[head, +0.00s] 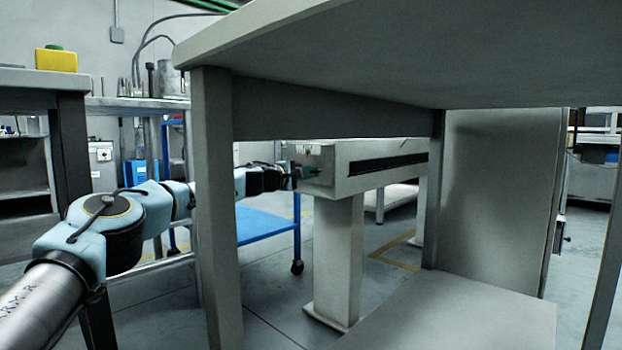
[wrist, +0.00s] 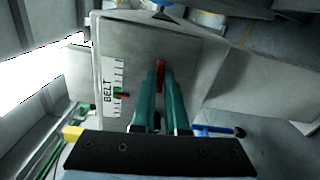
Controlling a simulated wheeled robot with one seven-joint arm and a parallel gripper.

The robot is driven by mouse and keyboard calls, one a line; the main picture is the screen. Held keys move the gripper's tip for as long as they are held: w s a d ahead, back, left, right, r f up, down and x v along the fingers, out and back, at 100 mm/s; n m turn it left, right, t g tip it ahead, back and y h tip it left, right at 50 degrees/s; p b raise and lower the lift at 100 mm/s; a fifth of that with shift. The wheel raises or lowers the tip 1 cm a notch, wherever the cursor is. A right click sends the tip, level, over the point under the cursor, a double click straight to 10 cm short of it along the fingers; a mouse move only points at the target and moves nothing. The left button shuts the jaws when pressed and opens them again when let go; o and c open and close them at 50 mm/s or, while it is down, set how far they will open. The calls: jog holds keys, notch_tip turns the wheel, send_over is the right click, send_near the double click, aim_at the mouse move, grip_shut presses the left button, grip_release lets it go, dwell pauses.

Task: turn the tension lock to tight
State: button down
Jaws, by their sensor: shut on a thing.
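The tension lock appears as a small red lever (wrist: 161,64) on the grey end face of a machine (wrist: 188,62) in the wrist view. My gripper (wrist: 162,76) has its two teal fingers closed around the lever, and they hide part of it. To the left of the fingers is a white BELT scale (wrist: 112,72) with a green mark and a red pointer (wrist: 123,95). In the head view my gripper (head: 290,176) is at the left end of the grey machine (head: 345,180); the lever is too small to make out clearly there.
A large grey table (head: 400,55) fills the upper right, and its leg (head: 215,200) stands in front of my arm. A blue cart (head: 265,224) stands behind my arm. A workbench with a yellow box (head: 56,60) is at the left. Open floor lies between them.

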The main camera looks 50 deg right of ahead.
jog(key=shift+f+m, duration=0.15)
jog(key=shift+m, duration=0.15)
jog(key=c, duration=0.9)
grip_release()
jog(key=shift+c, duration=0.2)
jog(key=a+b, duration=1)
jog(key=a, duration=0.1)
jog(key=shift+w, duration=0.3)
